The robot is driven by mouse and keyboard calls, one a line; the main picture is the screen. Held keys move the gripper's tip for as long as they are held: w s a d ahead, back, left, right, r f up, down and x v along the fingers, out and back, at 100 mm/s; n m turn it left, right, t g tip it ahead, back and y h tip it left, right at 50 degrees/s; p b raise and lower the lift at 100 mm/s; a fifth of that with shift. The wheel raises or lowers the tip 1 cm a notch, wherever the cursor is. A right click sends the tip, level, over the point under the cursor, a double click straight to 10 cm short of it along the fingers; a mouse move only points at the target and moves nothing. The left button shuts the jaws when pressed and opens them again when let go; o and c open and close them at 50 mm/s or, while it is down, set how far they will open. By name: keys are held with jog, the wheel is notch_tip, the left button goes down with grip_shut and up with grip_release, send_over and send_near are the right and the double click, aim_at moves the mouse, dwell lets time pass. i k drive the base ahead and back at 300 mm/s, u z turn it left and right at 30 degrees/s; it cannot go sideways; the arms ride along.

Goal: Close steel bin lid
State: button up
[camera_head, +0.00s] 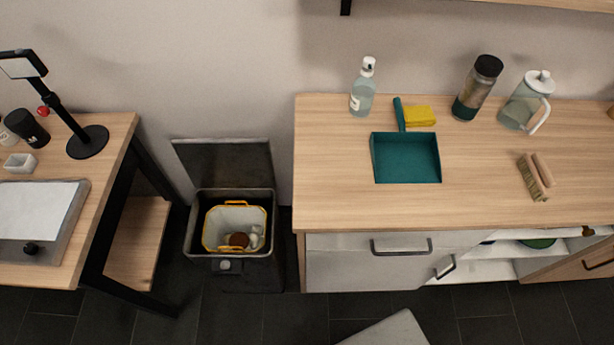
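The steel bin (203,248) stands on the floor between the left table and the wooden counter. Its dark square lid (228,165) is open, raised upright at the back against the wall. Inside the bin is a pale inner bucket (218,234) with a yellow rim and handles, holding some brown and white items. A small light pedal or button (225,265) shows on the bin's front. My gripper is not in view. A grey shape at the bottom edge cannot be identified clearly.
The wooden counter (480,208) right of the bin carries a teal dustpan (405,158), yellow cloth, brush and several bottles. A black-legged table (112,145) with a lamp stands on the left. Dark tiled floor (260,318) is clear before the bin.

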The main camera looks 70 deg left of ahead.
aim_at(209, 163)
jog(key=z, duration=0.55)
jog(key=k, duration=2.7)
jog(key=u, duration=1.75)
jog(key=k, duration=0.65)
jog(key=z, duration=0.6)
jog(key=i, duration=0.75)
jog(key=z, duration=0.6)
jog(key=i, duration=0.9)
jog(key=u, duration=0.3)
